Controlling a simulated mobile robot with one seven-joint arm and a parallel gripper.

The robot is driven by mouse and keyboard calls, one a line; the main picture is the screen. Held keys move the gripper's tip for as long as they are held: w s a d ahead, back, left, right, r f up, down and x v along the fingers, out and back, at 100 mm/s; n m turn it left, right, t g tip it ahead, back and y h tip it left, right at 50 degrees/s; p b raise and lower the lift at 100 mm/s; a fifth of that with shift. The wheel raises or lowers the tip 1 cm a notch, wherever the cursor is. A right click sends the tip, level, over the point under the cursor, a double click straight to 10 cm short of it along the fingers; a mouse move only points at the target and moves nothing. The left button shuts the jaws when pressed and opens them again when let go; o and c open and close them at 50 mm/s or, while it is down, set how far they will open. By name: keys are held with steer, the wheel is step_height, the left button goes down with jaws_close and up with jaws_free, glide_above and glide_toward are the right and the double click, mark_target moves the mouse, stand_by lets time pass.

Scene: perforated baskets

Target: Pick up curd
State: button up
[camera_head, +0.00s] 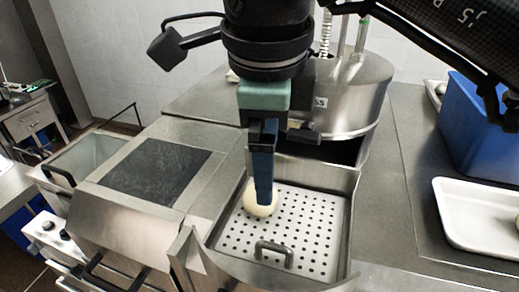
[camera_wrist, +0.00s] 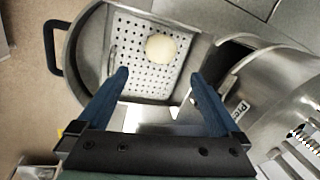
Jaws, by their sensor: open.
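The curd (camera_head: 261,203) is a round, pale cream piece lying on a white perforated plate (camera_head: 310,215) inside a metal basin. In the head view my gripper hangs in front of it and hides part of it. In the wrist view the curd (camera_wrist: 161,47) shows whole on the perforated plate, beyond the fingertips and roughly between their lines. My gripper (camera_wrist: 158,76) is open, with its two blue fingers apart and nothing between them. In the head view my gripper (camera_head: 264,202) points down over the basin, and its fingers overlap each other.
A metal handle (camera_head: 274,253) stands on the plate's front part. The basin's metal walls surround the plate, and a large steel cylinder (camera_head: 358,95) rises behind it. A blue crate (camera_head: 470,130) and a white tray (camera_head: 485,215) stand at right. A dark panel (camera_head: 155,170) lies at left.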

mark_target(250, 206)
steer(key=b+x, duration=0.1)
steer(key=x, duration=0.2)
steer(key=shift+s+f, duration=0.1)
steer(key=shift+f, duration=0.05)
steer(key=b+x, duration=0.2)
steer(key=x, duration=0.1)
steer(key=b+x, duration=0.1)
steer(key=x, duration=0.1)
steer(key=shift+a+f, duration=0.15)
steer(key=shift+a, duration=0.25)
steer(key=c, duration=1.4)
